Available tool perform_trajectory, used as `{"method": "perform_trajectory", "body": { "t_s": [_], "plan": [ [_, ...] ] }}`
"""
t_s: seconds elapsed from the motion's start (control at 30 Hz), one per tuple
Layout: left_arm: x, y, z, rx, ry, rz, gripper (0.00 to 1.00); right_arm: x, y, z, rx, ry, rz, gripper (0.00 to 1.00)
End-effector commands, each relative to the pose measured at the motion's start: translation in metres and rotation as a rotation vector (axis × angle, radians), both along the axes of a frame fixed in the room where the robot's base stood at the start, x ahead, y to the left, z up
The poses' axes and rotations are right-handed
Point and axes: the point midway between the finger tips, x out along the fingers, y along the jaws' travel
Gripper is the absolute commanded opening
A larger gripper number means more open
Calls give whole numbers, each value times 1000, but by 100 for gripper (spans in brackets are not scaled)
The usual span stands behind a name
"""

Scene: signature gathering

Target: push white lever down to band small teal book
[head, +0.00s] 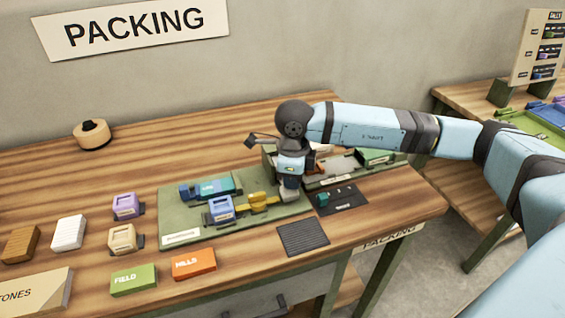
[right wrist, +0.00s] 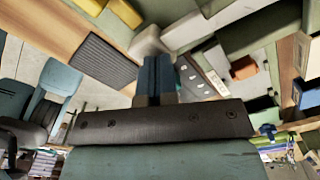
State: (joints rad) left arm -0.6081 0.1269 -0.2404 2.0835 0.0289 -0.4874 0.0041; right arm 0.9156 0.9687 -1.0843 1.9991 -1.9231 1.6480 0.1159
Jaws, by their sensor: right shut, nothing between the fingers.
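My right gripper (head: 289,182) points down at the right end of the green board, its fingers shut with nothing between them. Its fingertips are also in the right wrist view (right wrist: 158,62). A rounded white lever end (head: 289,196) is right below the fingertips; in the right wrist view the white lever (right wrist: 150,42) lies just beyond them. Whether they touch I cannot tell. A teal book (head: 216,186) lies on the green board (head: 182,222), behind a blue block and a yellow piece (head: 258,201). No band around the book can be made out. My left gripper is out of view.
A black ribbed mat (head: 302,237) and a dark pad with a small teal block (head: 322,199) lie to the right. Purple and tan blocks, green and orange boxes lie left and front.

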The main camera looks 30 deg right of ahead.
Motion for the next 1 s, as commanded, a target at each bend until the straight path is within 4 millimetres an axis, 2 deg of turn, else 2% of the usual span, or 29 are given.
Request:
{"method": "perform_trajectory", "body": {
  "t_s": [1.0],
  "plan": [
    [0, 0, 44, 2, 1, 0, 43, 0, 0, 83, 1, -1, 0, 0]
  ]
}}
